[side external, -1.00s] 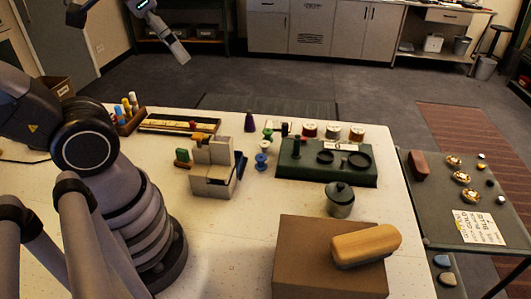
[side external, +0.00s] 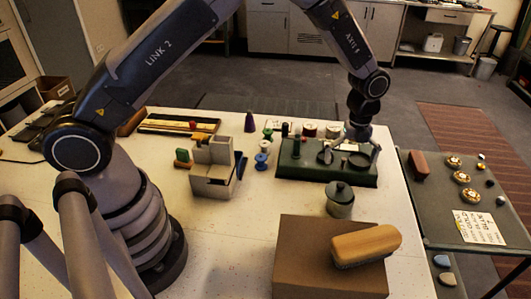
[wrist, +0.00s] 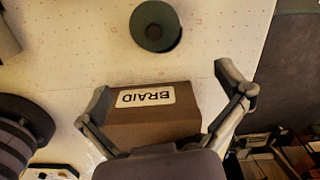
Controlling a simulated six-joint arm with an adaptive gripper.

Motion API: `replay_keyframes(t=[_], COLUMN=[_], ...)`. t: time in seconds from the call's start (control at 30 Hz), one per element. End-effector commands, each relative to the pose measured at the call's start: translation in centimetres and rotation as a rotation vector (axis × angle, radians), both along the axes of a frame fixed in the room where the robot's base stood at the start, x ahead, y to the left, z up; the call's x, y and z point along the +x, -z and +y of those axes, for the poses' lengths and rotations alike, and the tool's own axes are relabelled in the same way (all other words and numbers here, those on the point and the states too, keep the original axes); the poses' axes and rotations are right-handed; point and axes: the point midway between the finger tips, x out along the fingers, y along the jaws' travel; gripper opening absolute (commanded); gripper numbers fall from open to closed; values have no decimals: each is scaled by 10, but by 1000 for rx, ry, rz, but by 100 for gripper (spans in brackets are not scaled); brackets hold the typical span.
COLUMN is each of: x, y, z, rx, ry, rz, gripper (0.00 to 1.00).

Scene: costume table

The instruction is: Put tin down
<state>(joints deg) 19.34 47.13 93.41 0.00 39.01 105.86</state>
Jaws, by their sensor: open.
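A small grey-green lidded tin (side external: 340,199) stands upright on the pale table, just behind the brown box (side external: 330,258) in the side view. In the wrist view, a round dark green top, which looks like the tin (wrist: 155,25), lies beyond my fingertips and apart from them. My gripper (side external: 352,152) is over the dark green board (side external: 307,171), behind the tin in the side view. Its two fingers are spread wide with nothing between them in the wrist view (wrist: 164,85). The brown box there carries a BRAID label (wrist: 146,97).
A wooden-backed brush (side external: 366,244) lies on the brown box. A grey stepped block (side external: 213,166) and a blue spool (side external: 261,161) stand left of the board. A dark side table (side external: 440,189) adjoins on the right. Bare tabletop lies left of the tin.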

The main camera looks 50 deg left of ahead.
Motion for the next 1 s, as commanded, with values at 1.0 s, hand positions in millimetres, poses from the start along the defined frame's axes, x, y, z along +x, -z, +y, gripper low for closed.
replay_keyframes(t=[1.0], x=[4], y=[142], z=[2], rx=[4], ry=[30], rz=[7], gripper=[100])
